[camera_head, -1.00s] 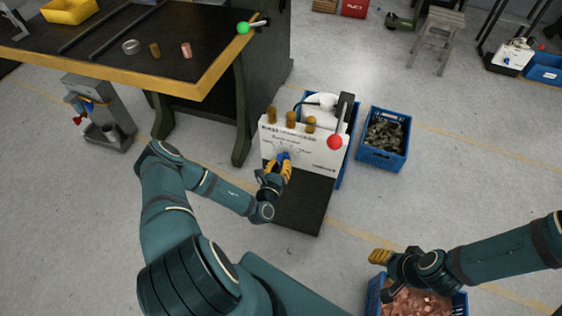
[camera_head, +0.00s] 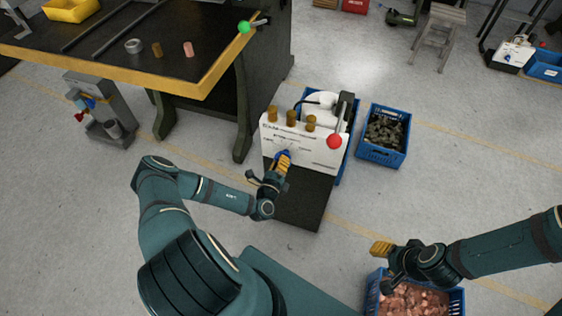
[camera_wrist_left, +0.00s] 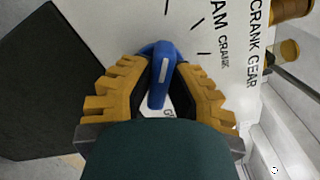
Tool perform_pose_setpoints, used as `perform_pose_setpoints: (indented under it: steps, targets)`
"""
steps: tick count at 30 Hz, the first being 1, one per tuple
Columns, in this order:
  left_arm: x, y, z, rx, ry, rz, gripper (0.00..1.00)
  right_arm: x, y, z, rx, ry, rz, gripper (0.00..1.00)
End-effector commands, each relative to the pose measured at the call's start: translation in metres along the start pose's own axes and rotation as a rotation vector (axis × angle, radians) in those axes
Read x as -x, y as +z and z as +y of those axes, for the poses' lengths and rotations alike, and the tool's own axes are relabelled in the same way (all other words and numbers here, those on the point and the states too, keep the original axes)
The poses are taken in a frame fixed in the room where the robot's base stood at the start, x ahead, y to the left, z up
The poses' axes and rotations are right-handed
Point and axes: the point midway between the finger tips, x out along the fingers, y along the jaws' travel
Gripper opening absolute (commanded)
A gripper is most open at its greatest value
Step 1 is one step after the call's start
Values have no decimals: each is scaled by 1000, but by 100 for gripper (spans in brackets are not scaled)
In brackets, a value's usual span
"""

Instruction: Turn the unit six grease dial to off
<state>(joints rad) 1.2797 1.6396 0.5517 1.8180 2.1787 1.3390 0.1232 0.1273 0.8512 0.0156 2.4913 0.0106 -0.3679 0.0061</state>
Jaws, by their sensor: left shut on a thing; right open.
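The blue grease dial (camera_wrist_left: 160,72) sits on the front of the white unit (camera_head: 325,155), with a pale mark along its raised grip. My left gripper (camera_wrist_left: 158,90) has its yellow fingers on both sides of the dial's grip, shut on it. In the head view my left gripper (camera_head: 284,163) hides most of the dial. Printed tick marks and lettering show beside the dial in the left wrist view, partly covered by it. My right gripper (camera_head: 381,250) is open and empty, above a blue crate of copper pieces (camera_head: 370,302).
The unit has brass knobs (camera_head: 292,117) on top and a red ball lever (camera_head: 334,141) at its right. A dark plate (camera_head: 300,205) lies before it. A blue crate of dark scrap (camera_head: 405,150) stands to the right; a workbench (camera_head: 180,88) stands left.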

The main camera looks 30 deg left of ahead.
Motion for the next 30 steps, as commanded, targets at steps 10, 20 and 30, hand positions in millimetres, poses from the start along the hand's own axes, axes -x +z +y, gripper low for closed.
perform_pose_setpoints:
  steps: [10, 20, 30]
  targets:
    - [-1, 1, -1, 31, -3, -2, 0, 0, 0, 0, 0, 0, 1, 47]
    - [-1, 1, -1, 30, -3, -2, 48, 0, 0, 0, 0, 0, 0, 47]
    - [2, 0, 0, 30, 0, 0, 48, 0, 0, 0, 0, 0, 0, 47]
